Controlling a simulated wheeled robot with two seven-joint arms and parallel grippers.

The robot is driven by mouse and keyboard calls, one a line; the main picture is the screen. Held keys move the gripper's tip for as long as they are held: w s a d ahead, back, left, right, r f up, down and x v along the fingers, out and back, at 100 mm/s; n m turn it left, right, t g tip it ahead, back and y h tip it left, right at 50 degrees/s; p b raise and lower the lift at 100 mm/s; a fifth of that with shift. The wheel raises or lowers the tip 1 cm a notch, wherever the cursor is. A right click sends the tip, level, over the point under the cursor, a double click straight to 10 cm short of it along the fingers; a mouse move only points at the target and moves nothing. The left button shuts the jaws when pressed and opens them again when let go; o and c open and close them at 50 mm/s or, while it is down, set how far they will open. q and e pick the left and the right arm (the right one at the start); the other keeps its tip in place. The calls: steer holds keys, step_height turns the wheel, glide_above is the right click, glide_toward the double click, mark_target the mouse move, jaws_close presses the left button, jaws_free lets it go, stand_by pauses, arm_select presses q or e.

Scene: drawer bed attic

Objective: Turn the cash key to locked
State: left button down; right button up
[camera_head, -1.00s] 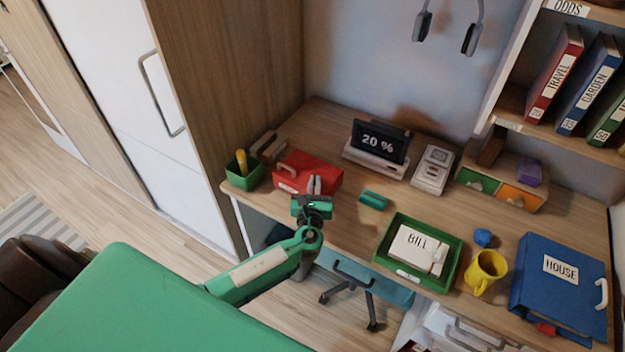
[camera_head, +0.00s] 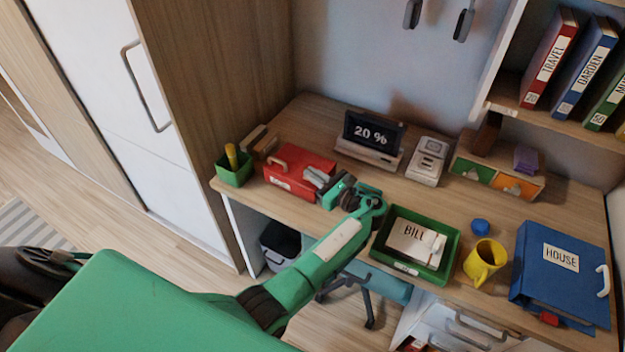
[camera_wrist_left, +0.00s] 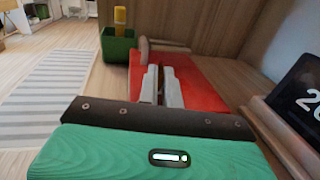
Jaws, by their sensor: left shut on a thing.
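The red cash box (camera_head: 288,178) with a pale handle sits at the left of the desk; it fills the middle of the left wrist view (camera_wrist_left: 205,88). My left gripper (camera_head: 317,178) is at the box's right end, fingers pointing at it. In the left wrist view the two grey fingers (camera_wrist_left: 161,86) are nearly together against the red box. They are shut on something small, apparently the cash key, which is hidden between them. The key's angle cannot be seen. My right gripper is not in view.
A green pen cup (camera_head: 234,170) stands left of the box. A green tray (camera_head: 378,243) with a BILL paper, a yellow mug (camera_head: 484,262) and a blue HOUSE binder (camera_head: 556,285) are to the right.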

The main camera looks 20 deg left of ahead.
arm_select(q)
steer(key=shift+w+n+g+b, duration=0.2)
steer(key=shift+n+g+b, duration=0.15)
steer(key=shift+n+g, duration=0.4)
steer(key=shift+g+y, duration=0.3)
steer(key=shift+g, duration=0.25)
steer(key=shift+w+n+g+b, duration=0.1)
steer(key=shift+n+g+b, duration=0.2)
steer(key=shift+n+g, duration=0.1)
steer(key=c, duration=1.6)
jaws_free()
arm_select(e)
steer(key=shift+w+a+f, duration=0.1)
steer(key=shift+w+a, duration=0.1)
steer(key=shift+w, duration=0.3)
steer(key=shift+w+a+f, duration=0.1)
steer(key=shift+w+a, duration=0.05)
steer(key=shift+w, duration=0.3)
